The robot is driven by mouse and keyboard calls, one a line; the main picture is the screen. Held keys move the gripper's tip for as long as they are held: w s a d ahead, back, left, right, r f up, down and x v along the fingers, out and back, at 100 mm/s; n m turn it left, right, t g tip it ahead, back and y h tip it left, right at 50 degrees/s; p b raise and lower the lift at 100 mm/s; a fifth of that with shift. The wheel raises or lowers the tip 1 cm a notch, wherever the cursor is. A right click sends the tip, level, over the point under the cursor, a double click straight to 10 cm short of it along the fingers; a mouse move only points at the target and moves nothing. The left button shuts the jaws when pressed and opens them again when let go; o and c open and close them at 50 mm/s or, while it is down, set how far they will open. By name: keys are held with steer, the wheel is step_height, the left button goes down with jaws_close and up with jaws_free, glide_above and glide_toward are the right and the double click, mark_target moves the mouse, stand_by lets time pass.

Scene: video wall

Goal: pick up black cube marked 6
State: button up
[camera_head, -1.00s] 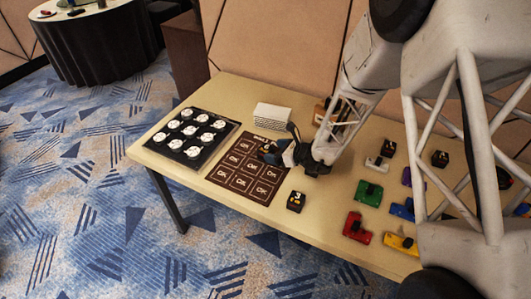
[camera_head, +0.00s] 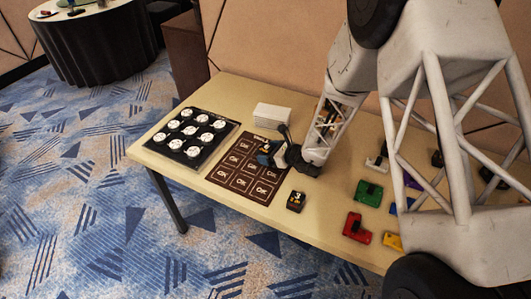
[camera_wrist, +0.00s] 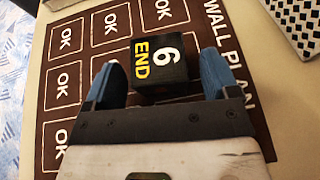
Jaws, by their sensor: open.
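My gripper (camera_wrist: 160,66) is open, with one blue-grey finger on each side of the cube's near part. A gap shows between the left finger and the cube; the right finger is close to it, and contact cannot be told. In the head view my gripper (camera_head: 270,154) is low over the upper right of the mat (camera_head: 240,183) and largely hides the cube.
A black cube marked 3 (camera_head: 296,201) sits right of the mat. A black tray of white round pieces (camera_head: 188,138) is at left, a white stack (camera_head: 272,115) behind. Green (camera_head: 369,192) and red (camera_head: 357,228) blocks lie at right. Bare table lies in front of the red block.

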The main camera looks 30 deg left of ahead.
steer(key=shift+x, duration=0.85)
steer(key=shift+c, duration=0.5)
steer(key=c, duration=0.9)
